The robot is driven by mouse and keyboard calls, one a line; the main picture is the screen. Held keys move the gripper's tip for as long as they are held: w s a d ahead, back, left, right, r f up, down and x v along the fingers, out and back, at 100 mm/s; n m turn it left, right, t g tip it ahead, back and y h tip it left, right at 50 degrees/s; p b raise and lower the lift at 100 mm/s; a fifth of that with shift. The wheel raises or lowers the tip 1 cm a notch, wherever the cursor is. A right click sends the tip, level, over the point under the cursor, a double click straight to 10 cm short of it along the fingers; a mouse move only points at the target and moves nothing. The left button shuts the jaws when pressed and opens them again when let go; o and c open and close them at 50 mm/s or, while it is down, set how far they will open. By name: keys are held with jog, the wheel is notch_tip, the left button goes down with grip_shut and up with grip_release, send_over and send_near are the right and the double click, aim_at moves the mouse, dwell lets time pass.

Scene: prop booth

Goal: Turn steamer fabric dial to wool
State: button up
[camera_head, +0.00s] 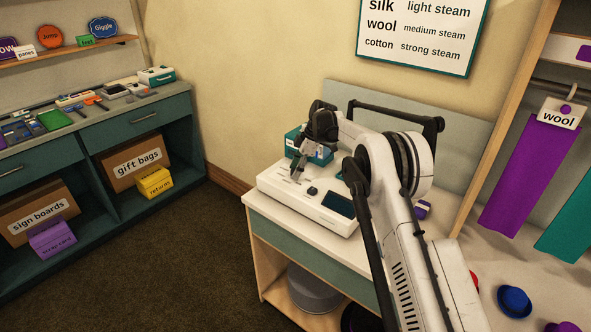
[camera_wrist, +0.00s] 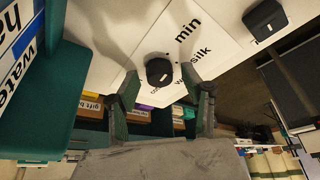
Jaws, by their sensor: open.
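The white steamer unit (camera_head: 300,209) sits on a small table. In the wrist view its dark round fabric dial (camera_wrist: 158,71) is ringed by printed words; "min" and "silk" are readable, and others are partly hidden. The dial has a small light mark, but which word it points to cannot be told. My gripper (camera_wrist: 159,80) is open, one finger on each side of the dial, with no clear contact visible. In the head view my gripper (camera_head: 298,172) reaches down over the panel and hides the dial. A second dark knob (camera_head: 312,190) is also in the wrist view (camera_wrist: 265,20).
A dark screen (camera_head: 340,204) and a teal box (camera_head: 293,142) are close to my gripper. A wall chart (camera_head: 424,37) pairs wool with medium steam. A tag reading "wool" (camera_head: 560,114) hangs over purple fabric (camera_head: 530,178) at right.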

jog(key=shift+c, duration=0.5)
grip_shut()
jog(key=shift+f+m+b, duration=0.1)
jog(key=shift+m+b, duration=0.2)
jog(key=shift+b, duration=0.05)
jog(key=m+t+b, duration=0.1)
jog(key=m+b, duration=0.1)
jog(key=shift+s+f+m, duration=0.1)
jog(key=shift+m, duration=0.3)
jog(key=m+t+b, duration=0.1)
jog(key=m+b, duration=0.1)
jog(key=m, duration=0.1)
jog(key=m+t+h+b, duration=0.1)
jog(key=m+b, duration=0.1)
jog(key=m, duration=0.1)
jog(key=shift+t, duration=0.3)
jog(key=m+t+h+b, duration=0.1)
jog(key=m, duration=0.4)
jog(key=shift+s+a, duration=0.1)
jog(key=shift+a, duration=0.05)
jog(key=m+h, duration=0.1)
jog(key=m, duration=0.1)
jog(key=m+h+b, duration=0.1)
jog(key=m, duration=0.2)
jog(key=shift+t+b, duration=0.3)
jog(key=shift+m, duration=0.3)
